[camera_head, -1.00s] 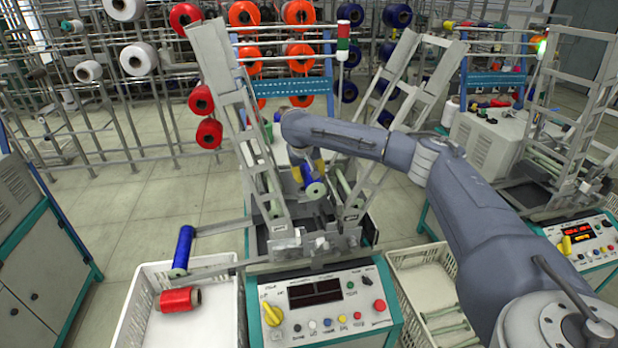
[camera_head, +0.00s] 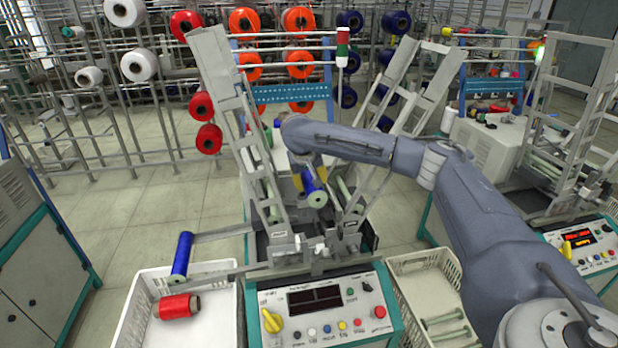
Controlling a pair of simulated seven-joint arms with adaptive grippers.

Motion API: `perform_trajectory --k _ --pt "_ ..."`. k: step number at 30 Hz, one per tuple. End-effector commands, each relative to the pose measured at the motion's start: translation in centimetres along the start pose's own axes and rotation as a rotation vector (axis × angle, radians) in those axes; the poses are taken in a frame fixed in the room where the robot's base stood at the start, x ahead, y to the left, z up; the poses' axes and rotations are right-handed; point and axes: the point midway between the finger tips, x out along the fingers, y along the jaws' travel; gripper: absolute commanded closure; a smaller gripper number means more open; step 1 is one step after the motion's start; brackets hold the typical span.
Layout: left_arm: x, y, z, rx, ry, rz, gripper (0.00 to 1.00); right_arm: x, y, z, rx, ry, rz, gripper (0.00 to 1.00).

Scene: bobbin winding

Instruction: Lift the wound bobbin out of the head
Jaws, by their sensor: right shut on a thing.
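The blue wound bobbin (camera_head: 312,187) is tilted in the middle of the winding head (camera_head: 290,243), between its two slanted grey frames. Its pale green tube end faces me. My right gripper (camera_head: 308,176) is shut on the bobbin from above and behind; my own arm and the bobbin hide most of the fingers. Whether the bobbin is fully clear of the head parts below cannot be told. My left gripper is out of view.
A white crate (camera_head: 135,318) at the left holds a red bobbin (camera_head: 179,306), with a blue bobbin (camera_head: 182,253) on a bar at its edge. A right crate (camera_head: 400,268) holds pale green tubes. The control panel (camera_head: 320,309) stands in front. Slanted frames flank the bobbin closely.

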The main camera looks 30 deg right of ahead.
Motion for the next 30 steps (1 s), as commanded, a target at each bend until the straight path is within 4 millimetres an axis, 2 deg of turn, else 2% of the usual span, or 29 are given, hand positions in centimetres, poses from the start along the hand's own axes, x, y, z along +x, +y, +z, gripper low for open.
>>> perform_trajectory --k 30 --pt "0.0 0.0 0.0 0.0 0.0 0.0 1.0 -3.3 0.0 7.8 -0.002 0.001 0.0 0.94"
